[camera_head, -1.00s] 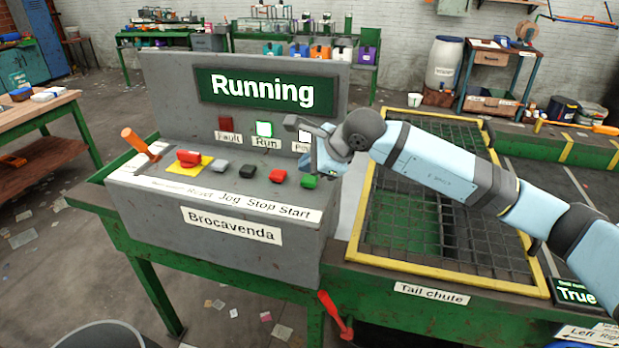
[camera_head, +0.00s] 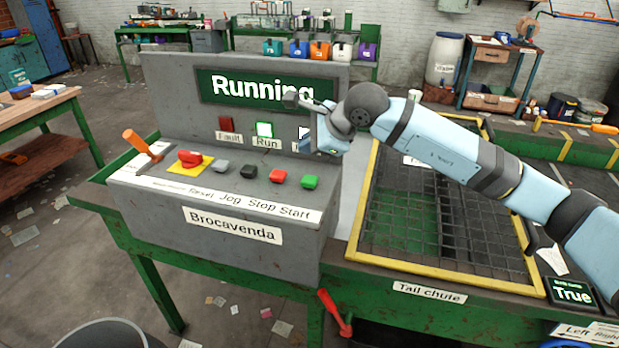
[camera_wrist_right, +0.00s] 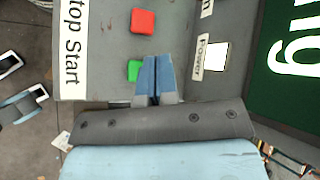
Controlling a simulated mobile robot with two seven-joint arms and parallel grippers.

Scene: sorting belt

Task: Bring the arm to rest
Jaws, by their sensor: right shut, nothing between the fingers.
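My right arm comes in from the right in the head view, across the yellow-framed grid. My right gripper (camera_head: 325,142) is in front of the right side of the control panel, above the buttons, and holds nothing. In the right wrist view its two blue fingers (camera_wrist_right: 154,78) are together and partly cover the green button (camera_wrist_right: 134,70). The green Start button (camera_head: 310,182) and red Stop button (camera_head: 278,176) show uncovered in the head view. The panel screen (camera_head: 225,88) reads "Running" and the Run lamp (camera_head: 264,129) is lit. My left gripper is not in view.
The yellow-framed grid (camera_head: 450,265), labelled Tail chute, lies right of the console (camera_head: 140,190). An orange-handled lever (camera_head: 140,144) stands at the console's left. A red handle (camera_head: 335,310) sticks out below the front edge. Floor left of the console is mostly open.

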